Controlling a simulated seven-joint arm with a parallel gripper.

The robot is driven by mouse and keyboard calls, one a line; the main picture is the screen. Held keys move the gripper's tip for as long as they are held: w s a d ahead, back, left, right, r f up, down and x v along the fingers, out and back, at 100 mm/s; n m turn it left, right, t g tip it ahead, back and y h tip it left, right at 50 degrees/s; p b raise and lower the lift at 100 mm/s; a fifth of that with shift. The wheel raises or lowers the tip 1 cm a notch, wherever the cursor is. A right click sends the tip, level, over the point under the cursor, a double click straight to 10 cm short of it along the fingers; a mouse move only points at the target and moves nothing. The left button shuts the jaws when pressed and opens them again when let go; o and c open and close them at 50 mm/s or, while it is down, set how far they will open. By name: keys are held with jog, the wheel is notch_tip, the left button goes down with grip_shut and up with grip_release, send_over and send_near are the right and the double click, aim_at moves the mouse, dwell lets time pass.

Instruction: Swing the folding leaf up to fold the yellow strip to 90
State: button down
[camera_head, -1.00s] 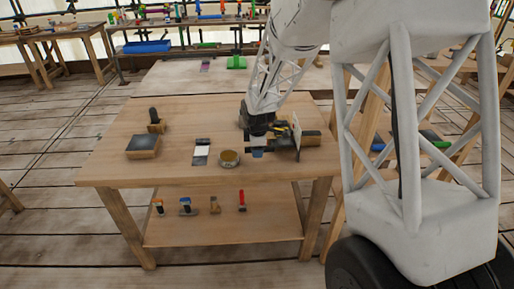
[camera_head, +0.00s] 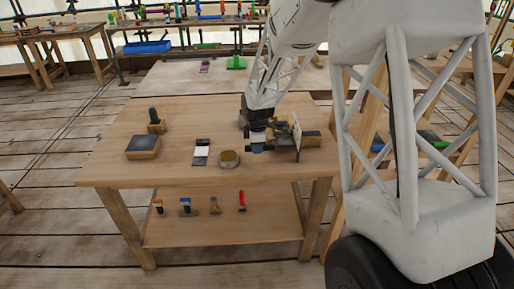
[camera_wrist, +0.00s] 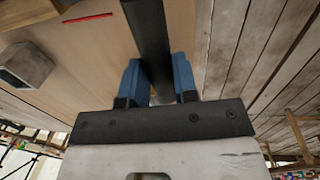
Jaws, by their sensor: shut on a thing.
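The folding device stands at the right of the table, with a pale upright plate (camera_head: 296,128) and a dark bar (camera_head: 284,148) low in front of it. I take this bar to be the folding leaf; it lies about level. My gripper (camera_head: 257,146) is at the bar's left end, pointing down. In the wrist view its blue fingers (camera_wrist: 158,85) are shut on the dark bar (camera_wrist: 148,35), one on each side. I cannot make out the yellow strip in either current view; my wrist and the plate may hide it.
A black and white card (camera_head: 201,152), a dark-topped block (camera_head: 143,147) and a black-handled tool (camera_head: 156,121) are farther left. The table's front middle is clear. Several tools sit on the lower shelf.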

jog(key=w+r+g, duration=0.2)
jog(key=w+g, duration=0.2)
jog(key=w, duration=0.3)
jog(key=w+r+g, duration=0.3)
jog(key=w+g, duration=0.1)
jog(key=w, duration=0.3)
jog(key=shift+w, duration=0.3)
dwell(0.9)
dwell(0.3)
jog(key=c, duration=0.9)
grip_release()
jog(key=shift+r, duration=0.1)
jog(key=shift+w+r, duration=0.1)
jog(key=shift+r, duration=0.1)
